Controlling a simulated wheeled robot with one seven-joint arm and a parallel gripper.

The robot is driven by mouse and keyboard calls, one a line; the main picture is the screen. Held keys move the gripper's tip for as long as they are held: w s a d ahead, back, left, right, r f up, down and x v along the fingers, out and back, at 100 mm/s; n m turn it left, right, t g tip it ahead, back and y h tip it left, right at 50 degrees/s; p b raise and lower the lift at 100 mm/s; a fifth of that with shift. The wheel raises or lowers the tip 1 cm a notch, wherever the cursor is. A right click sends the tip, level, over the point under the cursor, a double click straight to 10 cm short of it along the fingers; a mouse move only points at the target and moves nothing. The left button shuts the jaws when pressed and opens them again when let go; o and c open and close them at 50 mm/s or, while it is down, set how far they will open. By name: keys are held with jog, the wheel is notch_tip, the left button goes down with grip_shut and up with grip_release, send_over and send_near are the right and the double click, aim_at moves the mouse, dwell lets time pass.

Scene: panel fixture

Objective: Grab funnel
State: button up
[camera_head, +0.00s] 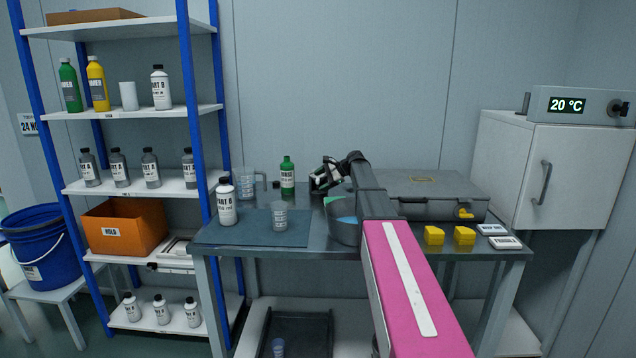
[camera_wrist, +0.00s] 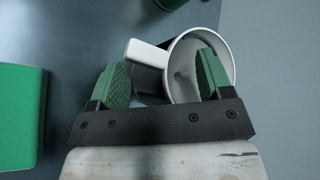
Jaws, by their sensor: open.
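The funnel (camera_wrist: 185,50) shows in the wrist view as a white round bowl with a small hole inside and a white handle (camera_wrist: 148,54) on its left. My gripper (camera_wrist: 162,65) is open, with green pads on either side of the handle and near rim. The right finger overlaps the bowl in the picture; I cannot tell whether it touches. A dark part shows below the handle. In the head view my gripper (camera_head: 321,181) is over the back of the table, and the funnel is not clearly made out there.
A green bottle (camera_head: 287,175) stands just left of my gripper. A grey case (camera_head: 425,195) lies to the right, and a grey container (camera_head: 343,232) stands in front, partly behind my arm. A green block (camera_wrist: 20,115) fills the left of the wrist view.

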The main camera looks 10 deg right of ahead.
jog(key=shift+a+f, duration=0.15)
jog(key=shift+a, duration=0.05)
jog(key=c, duration=1.3)
jog(key=shift+c, duration=0.2)
jog(key=shift+s, duration=0.1)
